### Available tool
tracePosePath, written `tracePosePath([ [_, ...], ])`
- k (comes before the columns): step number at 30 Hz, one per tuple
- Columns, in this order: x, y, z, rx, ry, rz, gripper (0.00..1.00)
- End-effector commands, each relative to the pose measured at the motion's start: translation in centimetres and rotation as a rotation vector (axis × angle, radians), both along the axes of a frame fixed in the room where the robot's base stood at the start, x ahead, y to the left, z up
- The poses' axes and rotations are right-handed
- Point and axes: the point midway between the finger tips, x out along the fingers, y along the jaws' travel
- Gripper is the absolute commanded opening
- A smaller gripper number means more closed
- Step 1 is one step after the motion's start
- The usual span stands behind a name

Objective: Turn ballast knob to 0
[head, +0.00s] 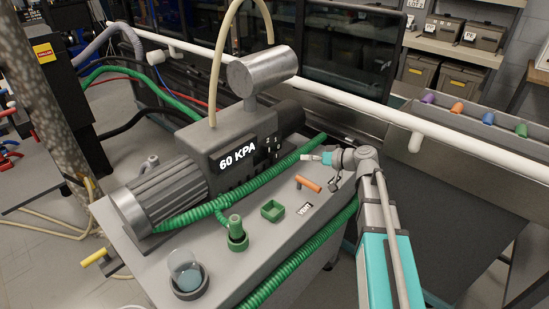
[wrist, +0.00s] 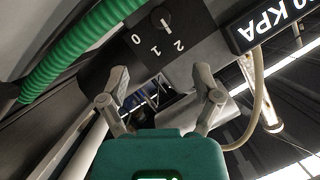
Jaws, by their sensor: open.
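The ballast knob (wrist: 163,19) is a small round dial with a pale bar, on the dark face of the pump. The marks 0, 1 and 2 sit around it in the wrist view; I cannot tell exactly which mark the bar points at. In the head view the dial area (head: 271,143) is small, right of the "60 KPA" display. My gripper (wrist: 161,86) is open and empty, its two grey fingers apart and short of the knob. In the head view my gripper (head: 318,157) is right of the pump, above the bench.
The pump (head: 165,190) stands on a grey bench (head: 215,270). A green ribbed hose (head: 285,163) runs in front of the dial face. An orange lever (head: 308,184), a green square cup (head: 272,211), a green fitting (head: 236,235) and a glass bowl (head: 185,275) are nearby.

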Motion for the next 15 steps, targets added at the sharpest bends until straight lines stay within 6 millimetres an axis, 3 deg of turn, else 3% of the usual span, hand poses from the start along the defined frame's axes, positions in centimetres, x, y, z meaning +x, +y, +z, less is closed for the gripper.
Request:
tracePosePath([
  [8, 1.0, 2.1, -1.0, 0.0, 0.001, 0.003, 0.82],
  [15, 2.5, 5.2, -2.2, 0.0, 0.0, 0.004, 0.82],
])
